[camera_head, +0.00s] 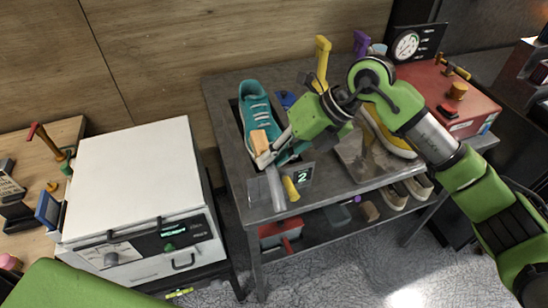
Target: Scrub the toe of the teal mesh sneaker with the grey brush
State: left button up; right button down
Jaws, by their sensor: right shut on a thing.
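The teal mesh sneaker (254,106) lies on a dark tray on the grey workbench (230,97), its laces facing up. Its near end is partly hidden by my right gripper (265,160). My right gripper is shut on the grey brush (275,188), whose grey handle slants down toward the bench's front edge. A tan block (259,142) shows just above the fingers, over the near end of the sneaker; I cannot tell whether it touches the shoe. My left gripper is out of view.
A card marked 2 (302,176) and a yellow cylinder (290,189) are close beside the brush. A yellow sneaker (390,135) lies right, partly behind my right arm. A red box (447,97) is farther right. A white-topped machine (135,170) stands left.

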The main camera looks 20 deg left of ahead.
jog(key=r, duration=0.1)
jog(key=r+p, duration=0.1)
jog(key=r, duration=0.1)
jog(key=s+r+p, duration=0.1)
jog(key=r, duration=0.1)
jog(key=shift+d+r, duration=0.1)
jog(key=shift+d, duration=0.25)
jog(key=shift+r, duration=0.1)
jog(key=shift+s+d+r+p, duration=0.1)
jog(key=shift+s+r+p, duration=0.15)
jog(key=shift+r, duration=0.5)
jog(key=shift+s+d+r+p, duration=0.1)
jog(key=shift+r+p, duration=0.2)
jog(key=shift+r, duration=0.45)
jog(key=shift+f, duration=0.1)
jog(key=shift+t+h, duration=0.6)
jog(key=shift+h, duration=0.3)
jog(key=shift+w+d+b+x, duration=0.15)
jog(key=shift+b+x, duration=0.6)
jog(key=shift+x, duration=0.4)
jog(key=shift+w+d+b+x, duration=0.1)
jog(key=shift+w+b+x, duration=0.05)
jog(key=shift+b+x, duration=0.8)
jog(key=shift+w+d+b+x, duration=0.15)
jog(key=shift+b+x, duration=0.4)
jog(key=shift+x, duration=0.75)
jog(key=shift+f, duration=0.1)
